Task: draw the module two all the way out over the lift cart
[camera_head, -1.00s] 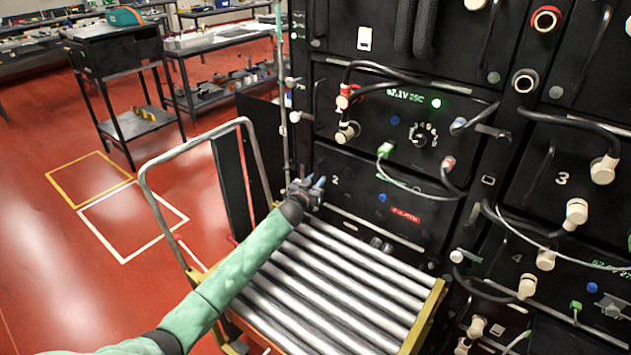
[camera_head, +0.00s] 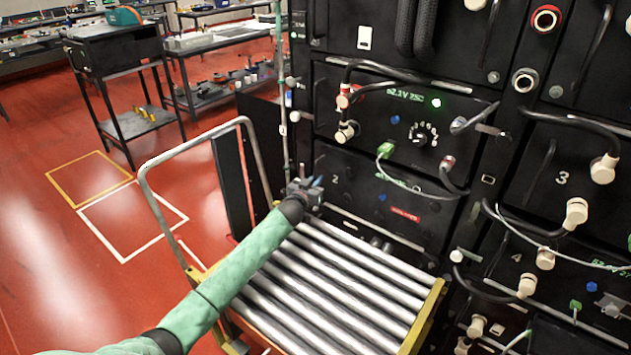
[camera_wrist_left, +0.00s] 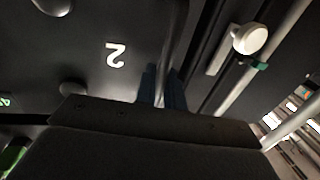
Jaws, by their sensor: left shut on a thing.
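Module two (camera_head: 365,208) is the black front panel marked "2" with a red label, low in the rack behind the lift cart; it sits in its bay. The "2" also shows upside down on the panel (camera_wrist_left: 90,55) in the left wrist view. My left gripper (camera_head: 308,188) is at the panel's left edge. Its blue fingertips (camera_wrist_left: 163,88) are shut on a dark bar handle (camera_wrist_left: 172,45). The lift cart (camera_head: 432,312) stands against the rack, its roller top just below and in front of module two. My right gripper is not in view.
A green-plugged cable (camera_head: 415,186) hangs across the front of module two from the module above. A black cable (camera_head: 452,182) loops at its right. The cart's grey push handle (camera_head: 150,185) rises at left. The rollers are bare, and the red floor at left is clear.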

